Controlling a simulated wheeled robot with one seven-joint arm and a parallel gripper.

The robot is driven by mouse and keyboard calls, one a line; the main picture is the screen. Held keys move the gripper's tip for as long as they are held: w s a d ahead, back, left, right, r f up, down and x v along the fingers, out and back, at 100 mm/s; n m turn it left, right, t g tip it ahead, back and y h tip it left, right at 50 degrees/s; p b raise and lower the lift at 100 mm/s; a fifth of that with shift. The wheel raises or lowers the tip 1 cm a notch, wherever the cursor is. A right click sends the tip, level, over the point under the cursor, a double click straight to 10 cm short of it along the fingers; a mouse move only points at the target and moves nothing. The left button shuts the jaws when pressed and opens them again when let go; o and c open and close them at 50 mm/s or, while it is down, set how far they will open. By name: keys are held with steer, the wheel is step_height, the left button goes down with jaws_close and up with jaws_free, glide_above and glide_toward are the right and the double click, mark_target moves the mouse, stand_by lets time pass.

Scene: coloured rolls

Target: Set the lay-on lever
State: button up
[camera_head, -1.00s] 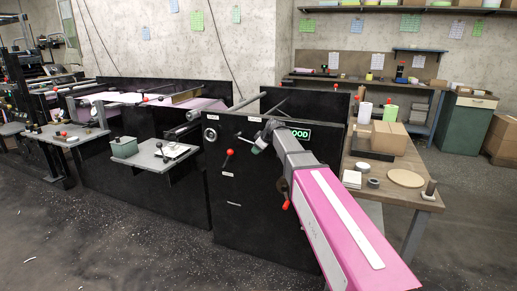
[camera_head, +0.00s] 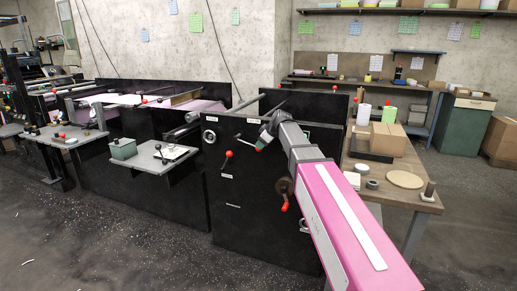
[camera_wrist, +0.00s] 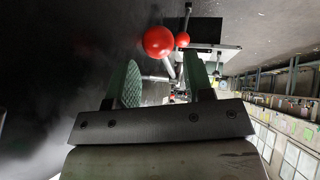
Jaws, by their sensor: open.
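A black machine panel (camera_head: 235,205) carries a red-knobbed lever (camera_head: 228,155) at its left, under a small white label. Which is the lay-on lever I cannot tell; the labels are too small to read. In the wrist view, a large red ball knob (camera_wrist: 158,41) on a metal rod shows just beyond and between the fingers of my gripper (camera_wrist: 162,70), which is open and empty. A second red knob (camera_wrist: 183,40) is farther off. Contact with the rod cannot be told.
A red-handled crank (camera_head: 285,200) is low on the panel, close to my arm. A round handwheel (camera_head: 210,136) is at the panel's upper left. A grey side shelf (camera_head: 150,160) juts out at left. A wooden table (camera_head: 400,200) stands at right. The floor in front is clear.

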steer(key=shift+v, duration=1.95)
